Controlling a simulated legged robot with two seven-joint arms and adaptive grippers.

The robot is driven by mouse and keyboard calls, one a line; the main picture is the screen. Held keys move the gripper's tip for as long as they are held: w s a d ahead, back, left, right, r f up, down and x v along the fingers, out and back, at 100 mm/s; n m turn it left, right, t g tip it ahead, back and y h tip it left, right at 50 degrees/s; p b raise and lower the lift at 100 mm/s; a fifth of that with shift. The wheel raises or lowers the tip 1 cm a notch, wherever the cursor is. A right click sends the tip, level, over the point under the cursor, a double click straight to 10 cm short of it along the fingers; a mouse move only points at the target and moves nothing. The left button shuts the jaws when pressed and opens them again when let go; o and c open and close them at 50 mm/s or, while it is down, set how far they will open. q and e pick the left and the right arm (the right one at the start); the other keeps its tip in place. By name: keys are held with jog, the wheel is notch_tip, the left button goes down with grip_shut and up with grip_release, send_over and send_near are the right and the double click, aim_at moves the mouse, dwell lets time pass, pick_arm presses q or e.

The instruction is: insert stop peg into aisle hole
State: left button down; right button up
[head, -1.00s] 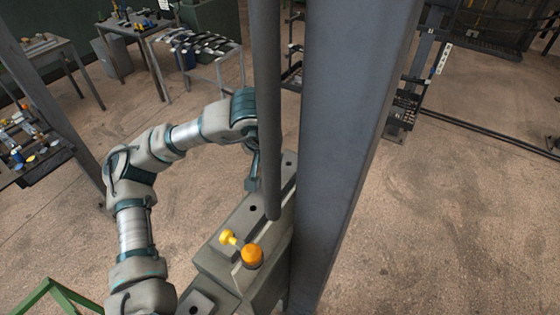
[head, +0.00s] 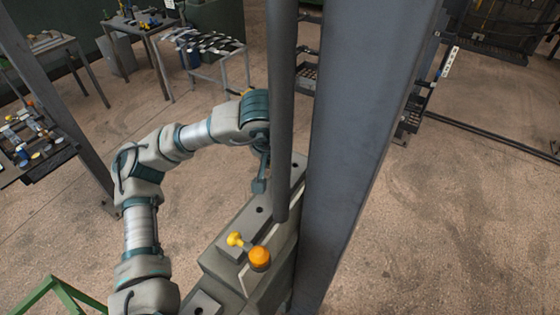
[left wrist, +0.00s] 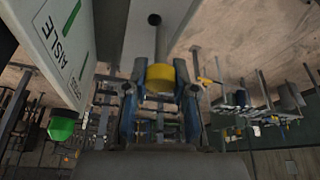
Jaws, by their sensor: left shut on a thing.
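The stop peg (left wrist: 160,76) shows in the left wrist view as a yellow head with a grey shaft. My left gripper (left wrist: 160,108) is shut on it. The shaft points up the picture toward a dark round spot (left wrist: 154,19) on a pale grey face; I cannot tell whether its tip is in it. In the head view my left gripper (head: 260,184) is over the far part of the grey block, partly behind a dark round bar. A dark hole (head: 260,210) shows in the block top in front of it. My right gripper is out of view.
A yellow knob (head: 235,239) and an orange knob (head: 259,257) stand on the near part of the block. A dark bar (head: 281,110) and a thick grey post (head: 350,130) rise beside it. In the left wrist view a panel reads AISLE (left wrist: 62,47), with a green knob (left wrist: 62,124) below.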

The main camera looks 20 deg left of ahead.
pick_arm(q)
jog(key=shift+a, duration=0.3)
jog(key=shift+d, duration=0.65)
jog(key=shift+d+r, duration=0.1)
jog(key=shift+d, duration=0.65)
jog(key=shift+a, duration=0.55)
jog(key=shift+d+f+b, duration=0.4)
jog(key=shift+d+f, duration=0.05)
jog(key=shift+f, duration=0.3)
jog(key=shift+a+r, duration=0.25)
jog(key=shift+r, duration=0.15)
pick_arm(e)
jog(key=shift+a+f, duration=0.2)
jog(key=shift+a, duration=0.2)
